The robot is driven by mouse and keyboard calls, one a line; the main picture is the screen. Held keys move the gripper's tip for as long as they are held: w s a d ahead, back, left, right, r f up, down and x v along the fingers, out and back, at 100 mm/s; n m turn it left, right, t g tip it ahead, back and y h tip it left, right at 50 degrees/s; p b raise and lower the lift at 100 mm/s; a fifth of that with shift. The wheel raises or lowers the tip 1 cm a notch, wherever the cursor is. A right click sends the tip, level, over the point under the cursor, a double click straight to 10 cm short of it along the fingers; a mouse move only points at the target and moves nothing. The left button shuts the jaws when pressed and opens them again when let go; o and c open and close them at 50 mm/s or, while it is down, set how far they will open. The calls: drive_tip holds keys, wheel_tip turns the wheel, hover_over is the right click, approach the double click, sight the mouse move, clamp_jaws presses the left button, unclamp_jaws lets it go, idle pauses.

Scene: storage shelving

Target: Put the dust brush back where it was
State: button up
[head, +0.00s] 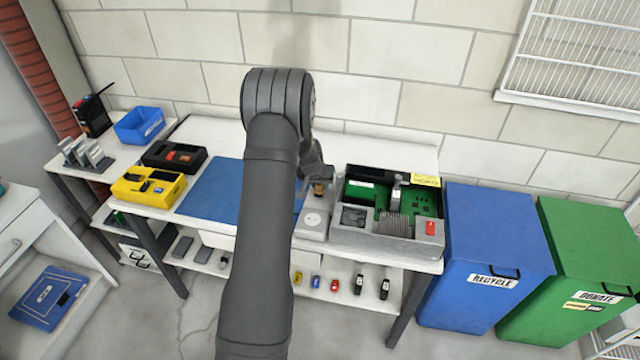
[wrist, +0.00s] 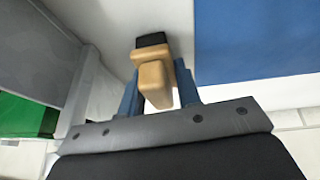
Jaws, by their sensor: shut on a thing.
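The dust brush has a tan wooden body and a black end. In the wrist view the brush (wrist: 153,78) sits between the blue fingers of my gripper (wrist: 158,92), which is shut on it. The black end points away from the camera, toward the white tabletop. In the head view a small tan part of the brush (head: 319,189) shows at my gripper (head: 318,178), right of the blue mat and left of the open grey case. My arm hides part of the mat and bench. I cannot tell whether the brush touches the tabletop.
The white workbench (head: 340,139) holds a blue mat (head: 215,192), a grey device (head: 313,221) and an open grey case (head: 372,242) with green boards. Yellow (head: 128,192) and black trays stand left. A blue recycle bin (head: 495,235) and green donate bin stand right.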

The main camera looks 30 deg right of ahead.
drive_tip(key=shift+f, duration=0.15)
drive_tip(key=o, duration=1)
drive_tip(key=v, duration=1.2)
drive_tip(key=x, duration=1.2)
drive_tip(key=shift+r, duration=1.05)
